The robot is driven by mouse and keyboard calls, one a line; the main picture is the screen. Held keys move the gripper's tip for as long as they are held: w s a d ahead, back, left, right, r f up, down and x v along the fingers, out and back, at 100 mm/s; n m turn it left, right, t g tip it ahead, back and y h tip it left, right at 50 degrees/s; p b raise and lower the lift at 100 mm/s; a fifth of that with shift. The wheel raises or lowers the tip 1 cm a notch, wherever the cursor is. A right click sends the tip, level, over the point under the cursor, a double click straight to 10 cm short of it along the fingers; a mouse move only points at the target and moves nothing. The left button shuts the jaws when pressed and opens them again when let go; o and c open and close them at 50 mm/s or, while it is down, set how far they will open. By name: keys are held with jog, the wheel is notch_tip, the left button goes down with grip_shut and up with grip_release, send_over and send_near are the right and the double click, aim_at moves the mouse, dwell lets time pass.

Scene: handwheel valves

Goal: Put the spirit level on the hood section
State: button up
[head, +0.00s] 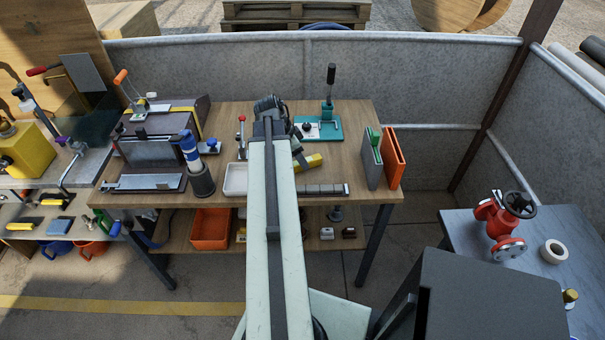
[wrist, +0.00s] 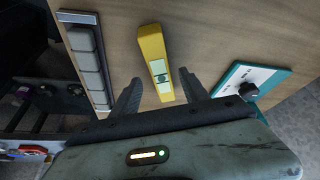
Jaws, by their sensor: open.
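The yellow spirit level (wrist: 152,42) lies on the wooden bench, with a pale label and green vial on its face. In the head view its yellow end (head: 312,161) shows beside my arm. My gripper (wrist: 160,79) is open, its dark fingers on either side of the level's near end with gaps visible; their height above it is unclear. The gripper is mostly hidden behind my arm in the head view. The hood section is not clearly identifiable; a folded grey sheet-metal piece (head: 152,151) at the bench's left may be it.
A teal clamp base (head: 338,132) with an upright lever stands behind the level. A segmented grey bar (head: 322,190) lies at the front edge, and a white tray (head: 235,180) sits left of my arm.

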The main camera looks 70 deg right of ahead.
jog(key=b+x, duration=0.1)
jog(key=x, duration=0.1)
jog(key=shift+d+f, duration=0.1)
jog(key=shift+f, duration=0.15)
jog(key=shift+r, duration=0.15)
grip_shut()
jog(key=shift+r, duration=0.1)
